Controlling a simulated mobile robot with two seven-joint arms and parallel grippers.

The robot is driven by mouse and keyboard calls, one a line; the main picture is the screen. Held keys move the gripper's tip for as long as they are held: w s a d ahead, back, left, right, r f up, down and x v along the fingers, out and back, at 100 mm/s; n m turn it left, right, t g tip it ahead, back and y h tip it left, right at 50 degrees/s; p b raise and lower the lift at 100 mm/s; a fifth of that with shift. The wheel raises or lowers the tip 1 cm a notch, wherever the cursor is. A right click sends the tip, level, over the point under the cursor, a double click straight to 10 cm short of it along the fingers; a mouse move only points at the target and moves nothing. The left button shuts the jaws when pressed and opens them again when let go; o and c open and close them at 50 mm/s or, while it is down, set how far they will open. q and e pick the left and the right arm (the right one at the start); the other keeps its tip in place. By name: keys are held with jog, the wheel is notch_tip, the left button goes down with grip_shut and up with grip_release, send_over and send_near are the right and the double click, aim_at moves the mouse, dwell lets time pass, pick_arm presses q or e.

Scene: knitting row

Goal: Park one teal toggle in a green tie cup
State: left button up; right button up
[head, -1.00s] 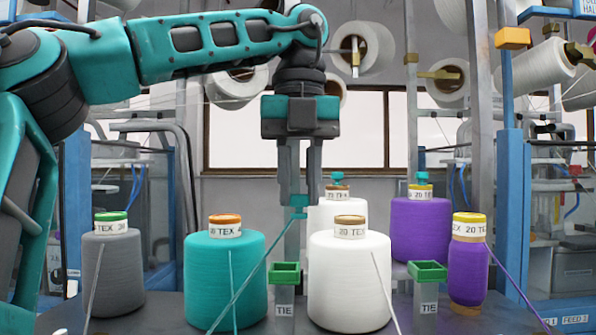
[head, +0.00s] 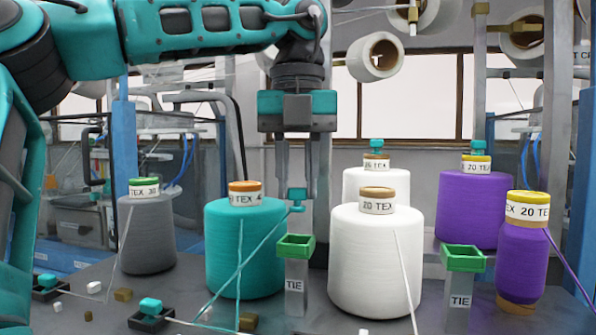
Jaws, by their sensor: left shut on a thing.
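My left gripper (head: 298,192) points straight down in the middle of the head view, shut on a teal toggle (head: 297,196). A teal strand runs from this toggle down to the lower left, across the teal yarn cone (head: 244,243). In the picture the toggle appears above the near green tie cup (head: 295,240), apart from it; depth between them is hard to judge. The cup sits on a grey post marked TIE. A second green tie cup (head: 463,258) stands to the right, in front of the purple cones. My right gripper is not in view.
A white cone (head: 376,260) stands close right of the near cup. A grey cone (head: 147,235) is at left. Other teal toggles sit on the rear white cone (head: 376,145), the rear purple cone (head: 477,147) and small black holders (head: 150,318) at lower left.

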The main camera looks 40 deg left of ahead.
aim_at(297, 199)
pick_arm(q)
jog(key=shift+f, duration=0.25)
jog(key=shift+f, duration=1.05)
jog(key=shift+f+b, duration=0.7)
jog(key=shift+f, duration=0.35)
jog(key=o, duration=0.9)
jog(key=shift+r, duration=0.1)
notch_tip(297, 199, up, 10)
jog(key=shift+f+p, duration=0.1)
jog(key=shift+p, duration=0.6)
jog(key=shift+r, duration=1.05)
